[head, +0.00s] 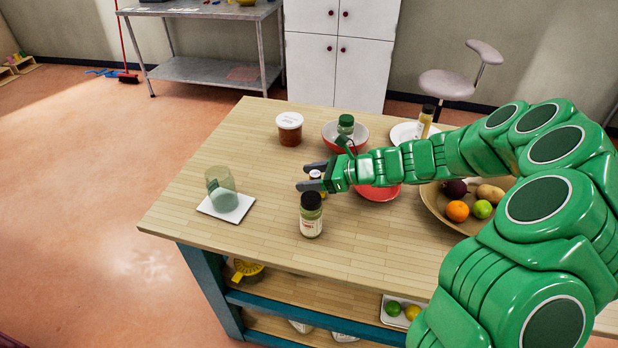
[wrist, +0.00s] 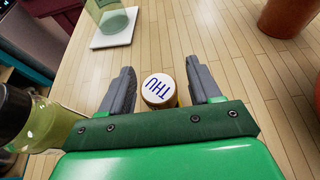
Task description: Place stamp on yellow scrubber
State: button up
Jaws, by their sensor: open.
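A small round piece with a white top marked "THU" in blue and a brown rim, which looks like the stamp (wrist: 161,88), stands on the wooden table. In the wrist view it is between the two fingers of my gripper (wrist: 160,70), with gaps on both sides. My gripper (head: 304,177) is open and low over the table in the head view, where its fingers partly hide the stamp (head: 316,175). A yellow object (head: 248,268) on the shelf below the table may be the yellow scrubber; its shape is partly hidden and I cannot tell.
A dark-lidded jar (head: 311,216) stands close beside my gripper. A greenish glass (head: 221,190) stands on a white square plate (head: 213,213) at the left. A brown tub (head: 289,129), bowls and a fruit dish (head: 437,205) occupy the back and right.

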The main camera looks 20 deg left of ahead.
jog(key=v, duration=1.1)
jog(key=shift+d, duration=0.35)
jog(key=shift+r, duration=0.1)
